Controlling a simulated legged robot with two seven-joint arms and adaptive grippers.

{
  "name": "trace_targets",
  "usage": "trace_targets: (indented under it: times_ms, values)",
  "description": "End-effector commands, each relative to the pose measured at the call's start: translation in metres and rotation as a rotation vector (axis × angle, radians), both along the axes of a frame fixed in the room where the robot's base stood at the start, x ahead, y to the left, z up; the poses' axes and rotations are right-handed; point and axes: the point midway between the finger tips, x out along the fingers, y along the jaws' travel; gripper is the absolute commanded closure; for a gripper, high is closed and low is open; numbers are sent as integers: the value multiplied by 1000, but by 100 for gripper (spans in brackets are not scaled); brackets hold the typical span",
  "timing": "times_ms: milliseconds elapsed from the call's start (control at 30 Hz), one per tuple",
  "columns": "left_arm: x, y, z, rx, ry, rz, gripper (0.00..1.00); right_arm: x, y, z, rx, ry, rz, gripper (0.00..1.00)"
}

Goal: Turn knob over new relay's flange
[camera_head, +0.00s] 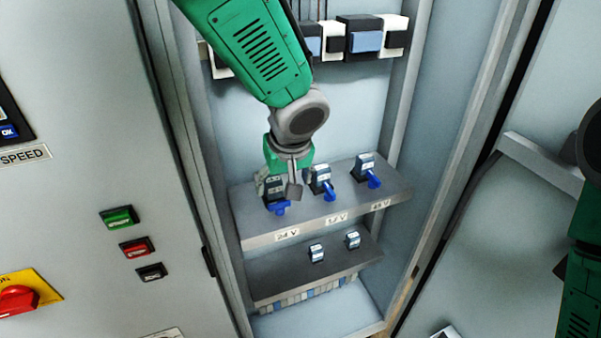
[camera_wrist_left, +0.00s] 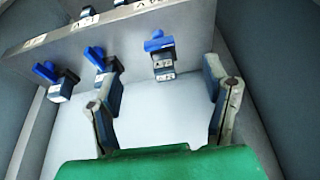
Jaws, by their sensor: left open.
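Three relays stand in a row on the upper grey shelf (camera_head: 262,236), each with a blue knob at its front. My left gripper (camera_head: 279,188) is open over the left relay (camera_head: 272,188), above the 24 V label, and partly hides it. Its blue knob (camera_head: 279,209) shows below the fingers. In the left wrist view this relay (camera_wrist_left: 164,67) and its knob (camera_wrist_left: 158,43) lie ahead between the spread fingers, apart from both. The knob lies crosswise there. The middle relay (camera_head: 320,180) and right relay (camera_head: 364,168) have knobs pointing outward. My right gripper is not visible.
Two more relays (camera_head: 316,253) (camera_head: 353,240) without blue knobs stand on a lower shelf. Cabinet side walls (camera_head: 190,130) enclose the shelves closely. Switches (camera_head: 366,40) line the rail above. Buttons (camera_head: 119,217) and a red knob (camera_head: 17,300) are on the left panel.

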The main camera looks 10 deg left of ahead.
Motion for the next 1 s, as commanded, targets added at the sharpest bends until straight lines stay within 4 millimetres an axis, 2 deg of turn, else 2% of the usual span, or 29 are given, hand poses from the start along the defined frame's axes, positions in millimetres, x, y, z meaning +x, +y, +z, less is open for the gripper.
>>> trace_targets:
  times_ms: [33,67,167,367,700,833,1000]
  values:
    - [3,-1,12,9,-14,14,31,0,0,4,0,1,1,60]
    - [5,-2,14,12,-19,20,31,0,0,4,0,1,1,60]
    - [7,-1,12,17,-23,32,31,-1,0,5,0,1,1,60]
    - [17,6,-18,15,-19,30,31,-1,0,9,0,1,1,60]
    - [39,22,-84,14,-17,30,31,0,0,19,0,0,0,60]
    - [45,26,-100,12,-21,30,31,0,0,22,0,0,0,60]
    - [49,28,-111,13,-22,30,31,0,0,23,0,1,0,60]
